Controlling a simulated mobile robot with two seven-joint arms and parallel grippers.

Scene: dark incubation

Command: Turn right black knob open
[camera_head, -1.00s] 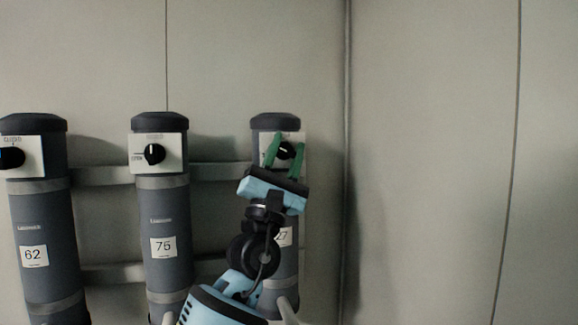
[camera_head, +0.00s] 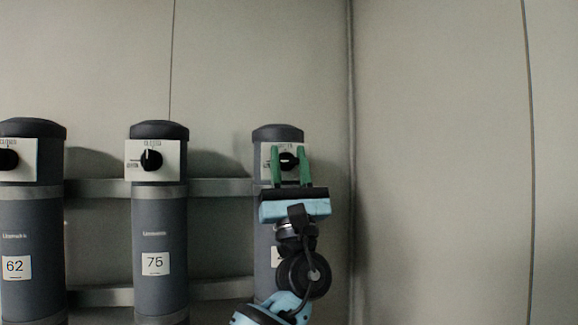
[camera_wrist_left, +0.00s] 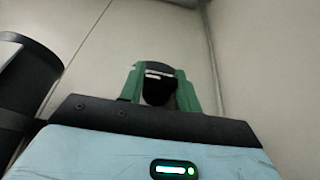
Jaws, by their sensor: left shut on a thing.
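The right black knob (camera_head: 288,161) sits on a white plate near the top of the rightmost dark grey cylinder (camera_head: 277,134). My left gripper (camera_head: 290,160) reaches up from below, with one green finger on each side of the knob, and is shut on it. A small pale mark shows on the knob's face. In the left wrist view the dark knob (camera_wrist_left: 158,92) sits between the green fingers. The fingers and hand cover parts of the plate and cylinder, and the plate's lettering is unreadable. My right gripper is not in view.
A middle cylinder (camera_head: 160,215) labelled 75 carries its own black knob (camera_head: 151,160). A left cylinder (camera_head: 20,222) labelled 62 has another knob (camera_head: 8,160). Grey rails (camera_head: 220,187) run behind them. A wall corner is close on the right; the wall (camera_head: 440,160) beyond is bare.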

